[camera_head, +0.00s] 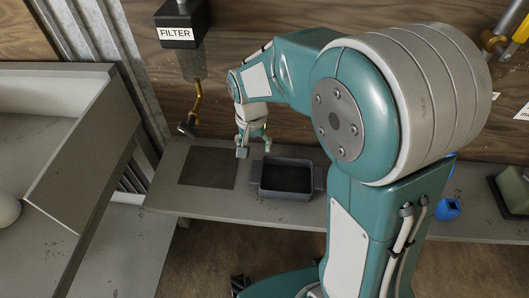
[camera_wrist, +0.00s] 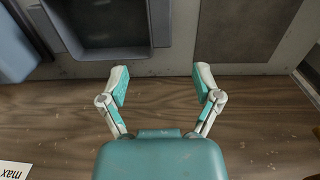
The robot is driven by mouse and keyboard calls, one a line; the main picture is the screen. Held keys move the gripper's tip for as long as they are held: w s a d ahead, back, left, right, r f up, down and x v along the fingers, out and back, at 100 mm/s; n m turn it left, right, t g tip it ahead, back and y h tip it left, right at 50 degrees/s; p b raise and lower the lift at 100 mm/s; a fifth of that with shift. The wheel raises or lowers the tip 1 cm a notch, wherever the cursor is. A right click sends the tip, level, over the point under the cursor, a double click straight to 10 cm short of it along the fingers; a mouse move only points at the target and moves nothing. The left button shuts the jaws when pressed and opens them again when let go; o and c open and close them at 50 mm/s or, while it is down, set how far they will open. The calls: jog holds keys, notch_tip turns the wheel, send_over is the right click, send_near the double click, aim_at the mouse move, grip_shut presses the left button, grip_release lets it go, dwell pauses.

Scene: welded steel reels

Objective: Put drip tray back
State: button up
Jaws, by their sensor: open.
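The drip tray, a dark grey rectangular tray with side handles (camera_head: 285,194), sits on the shelf right of a dark square patch (camera_head: 208,167). The tray also shows at the upper left of the wrist view (camera_wrist: 112,53), and the dark patch at the upper right (camera_wrist: 238,30). My gripper (camera_head: 255,148) is above the back of the shelf, between the patch and the tray. In the wrist view my gripper (camera_wrist: 162,82) is open, with nothing between its fingers. The tray's right end is close to my arm in the head view.
A box labelled FILTER (camera_head: 180,33) hangs on the wooden wall, with a brass pipe and tap (camera_head: 190,122) above the patch's back left. A grey cabinet (camera_head: 60,150) stands at the left. A green block (camera_head: 512,190) lies at the far right. My arm hides much of the middle.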

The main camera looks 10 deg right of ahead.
jog(key=s+d+r+n+t, duration=0.1)
jog(key=s+d+r+t, duration=0.1)
jog(key=s+d+r, duration=0.2)
jog(key=s+d+r+n+t, duration=0.2)
jog(key=s+d+r+t, duration=0.1)
jog(key=s+r, duration=0.7)
jog(key=s+d, duration=0.1)
jog(key=s, duration=0.2)
jog(key=shift+s+n+t, duration=0.15)
jog(key=shift+n+t, duration=0.15)
dwell(0.5)
